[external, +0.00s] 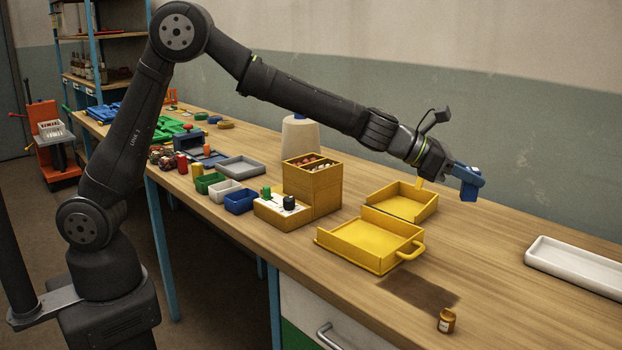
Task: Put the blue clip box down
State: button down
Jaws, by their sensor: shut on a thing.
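The blue clip box (469,185) is at the end of my arm, at the right of the centre in the external view. My gripper (454,170) is shut on it and holds it up, apart from the wooden bench (520,235) below. The jaws are small here and their exact grip on the box is hard to make out.
Two yellow trays (368,244) (402,203) lie below and left of my gripper, beside a yellow box (312,190). A white tray (575,268) is at the right and a small amber jar (446,321) near the front edge. Small coloured bins (241,203) stand left.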

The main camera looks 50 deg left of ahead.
jog(key=s+d+f+m+g+h, duration=0.1)
jog(key=s+d+m+g, duration=0.1)
jog(key=s+d, duration=0.6)
jog(key=s+d+m+g+h, duration=0.1)
jog(key=s+d, duration=0.5)
jog(key=d, duration=0.4)
jog(key=w+f, duration=0.3)
jog(key=w+a+f, duration=0.1)
jog(key=w+f, duration=0.7)
jog(key=shift+w+a+f, duration=0.2)
jog(key=shift+w+a, duration=0.05)
jog(key=shift+a, duration=0.1)
jog(key=shift+w+f, duration=0.1)
jog(key=shift+f, duration=1.95)
jog(key=shift+f, duration=0.15)
jog(key=c, duration=1.2)
grip_release()
